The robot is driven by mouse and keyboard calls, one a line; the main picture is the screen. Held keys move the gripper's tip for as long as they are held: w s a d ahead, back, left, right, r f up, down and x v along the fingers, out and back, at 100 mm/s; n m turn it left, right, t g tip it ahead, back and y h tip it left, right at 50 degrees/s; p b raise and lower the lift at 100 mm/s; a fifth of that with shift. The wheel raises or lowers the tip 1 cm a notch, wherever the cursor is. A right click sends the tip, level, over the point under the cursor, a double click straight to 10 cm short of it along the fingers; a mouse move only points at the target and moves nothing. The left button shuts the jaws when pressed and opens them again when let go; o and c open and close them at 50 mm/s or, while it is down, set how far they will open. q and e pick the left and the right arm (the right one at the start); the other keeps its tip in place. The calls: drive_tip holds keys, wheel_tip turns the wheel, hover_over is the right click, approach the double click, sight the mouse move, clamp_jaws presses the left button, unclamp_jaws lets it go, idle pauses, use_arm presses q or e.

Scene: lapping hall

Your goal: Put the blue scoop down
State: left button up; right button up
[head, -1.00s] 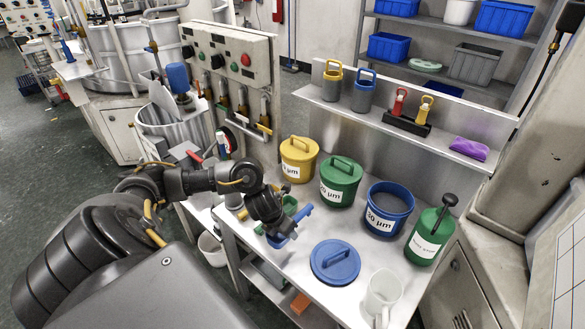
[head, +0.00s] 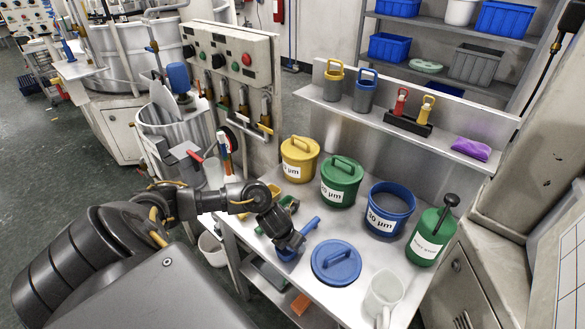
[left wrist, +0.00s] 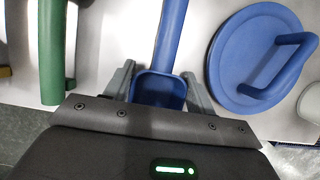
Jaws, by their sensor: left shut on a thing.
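The blue scoop (head: 309,227) is at the near left part of the steel bench, its handle pointing up and right. My left gripper (head: 287,250) is shut on it. In the left wrist view the scoop's bowl (left wrist: 158,90) sits between the two fingers and its handle (left wrist: 171,30) points away from me. The scoop is low over the bench top (head: 312,203); I cannot tell whether it touches. My right gripper is in neither view.
A blue lid (head: 336,262) lies just right of the scoop. A green scoop (head: 288,203) lies behind my left gripper. Yellow (head: 299,160), green (head: 341,183) and open blue (head: 390,208) tubs stand behind. A clear jug (head: 382,295) stands front right.

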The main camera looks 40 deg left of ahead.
use_arm(q)
drive_tip(key=shift+f, duration=0.2)
drive_tip(key=o, duration=0.9)
drive_tip(key=shift+o, duration=0.4)
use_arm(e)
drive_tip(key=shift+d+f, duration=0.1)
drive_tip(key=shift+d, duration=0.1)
use_arm(q)
drive_tip(key=shift+r, duration=0.15)
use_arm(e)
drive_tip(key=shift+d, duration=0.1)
use_arm(q)
drive_tip(key=shift+r, duration=0.25)
drive_tip(key=p+v, duration=0.2)
drive_tip(key=v, duration=0.8)
drive_tip(key=shift+s+d+r+p, duration=0.1)
drive_tip(key=shift+s+r+p, duration=0.1)
drive_tip(key=shift+r+p, duration=0.15)
drive_tip(key=shift+s+r, duration=0.25)
drive_tip(key=shift+r, duration=0.1)
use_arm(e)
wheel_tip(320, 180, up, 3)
